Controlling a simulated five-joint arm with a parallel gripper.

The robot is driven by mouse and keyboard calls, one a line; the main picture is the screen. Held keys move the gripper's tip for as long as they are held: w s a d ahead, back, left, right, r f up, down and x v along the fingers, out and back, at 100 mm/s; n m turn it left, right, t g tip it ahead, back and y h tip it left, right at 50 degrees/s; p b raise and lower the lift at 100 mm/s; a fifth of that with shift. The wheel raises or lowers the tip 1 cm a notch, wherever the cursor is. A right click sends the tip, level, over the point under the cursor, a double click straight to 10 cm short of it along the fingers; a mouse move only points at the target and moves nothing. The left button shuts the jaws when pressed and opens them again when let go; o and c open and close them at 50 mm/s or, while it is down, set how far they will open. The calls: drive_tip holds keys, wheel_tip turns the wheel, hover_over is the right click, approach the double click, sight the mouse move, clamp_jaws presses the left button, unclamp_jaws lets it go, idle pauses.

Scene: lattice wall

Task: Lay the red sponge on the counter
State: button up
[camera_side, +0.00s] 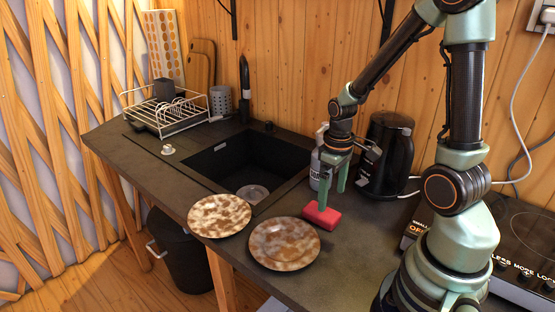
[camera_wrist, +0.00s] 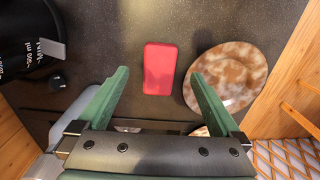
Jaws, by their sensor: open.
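The red sponge (camera_side: 321,215) lies flat on the dark counter (camera_side: 352,250), to the right of two plates in the side view. It also shows whole in the wrist view (camera_wrist: 160,69), ahead of the fingertips and between their lines. My gripper (camera_side: 334,186) is open and empty, with its green fingers pointing down just above and behind the sponge. In the wrist view my gripper (camera_wrist: 158,75) has its two fingers wide apart, and neither is seen touching the sponge.
Two brown-stained plates, one (camera_side: 219,214) by the sink (camera_side: 245,165) and one (camera_side: 284,243) nearer the front edge, lie left of the sponge. A black kettle (camera_side: 386,155) and a bottle (camera_side: 318,165) stand behind. A dish rack (camera_side: 165,110) is far left. Bare counter lies right of the sponge.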

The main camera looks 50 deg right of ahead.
sight(329, 214)
drive_tip(key=shift+f, duration=3.45)
drive_tip(key=c, duration=1.5)
drive_tip(key=shift+w+r, duration=0.1)
